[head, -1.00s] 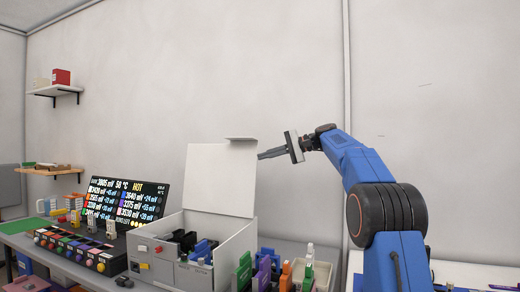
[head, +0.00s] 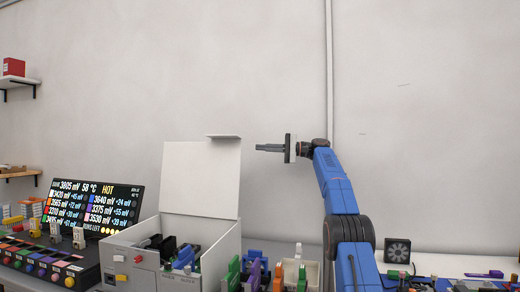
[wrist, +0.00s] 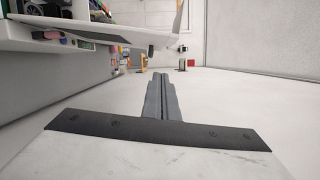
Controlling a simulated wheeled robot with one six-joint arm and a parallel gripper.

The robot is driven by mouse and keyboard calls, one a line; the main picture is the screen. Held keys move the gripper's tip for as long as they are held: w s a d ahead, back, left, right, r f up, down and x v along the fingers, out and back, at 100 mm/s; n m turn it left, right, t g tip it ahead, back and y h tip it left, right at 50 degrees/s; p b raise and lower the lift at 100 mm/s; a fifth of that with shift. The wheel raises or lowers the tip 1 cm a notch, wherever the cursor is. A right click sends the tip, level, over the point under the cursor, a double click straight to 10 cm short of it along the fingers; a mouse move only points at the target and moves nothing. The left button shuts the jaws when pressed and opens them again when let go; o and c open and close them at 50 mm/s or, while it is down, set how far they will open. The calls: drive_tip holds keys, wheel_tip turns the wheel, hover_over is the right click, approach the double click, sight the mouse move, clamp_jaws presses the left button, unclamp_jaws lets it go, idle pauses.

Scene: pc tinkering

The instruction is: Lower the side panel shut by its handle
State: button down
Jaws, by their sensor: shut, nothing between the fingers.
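The side panel (head: 200,178) is a white plate standing raised, upright, on the white PC case (head: 224,252). Its handle (head: 223,136) is a thin lip along the top edge, at the right. My gripper (head: 258,147) is shut and empty, pointing left. In the head view it is to the right of the handle and slightly lower, with a gap between them. In the wrist view my shut fingers (wrist: 158,80) point ahead, and a pale plate, probably the panel (wrist: 125,32), crosses the upper left, apart from them.
A lit display (head: 95,210) and a row of coloured buttons (head: 50,262) are left of the case. Coloured parts (head: 253,278) stand close in front and right of it. A black fan (head: 398,251) is farther right.

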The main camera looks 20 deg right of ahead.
drive_tip(key=a+r, duration=0.1)
drive_tip(key=a, duration=0.8)
drive_tip(key=shift+a, duration=0.3)
drive_tip(key=shift+s, duration=0.1)
drive_tip(key=shift+s, duration=0.1)
idle(0.3)
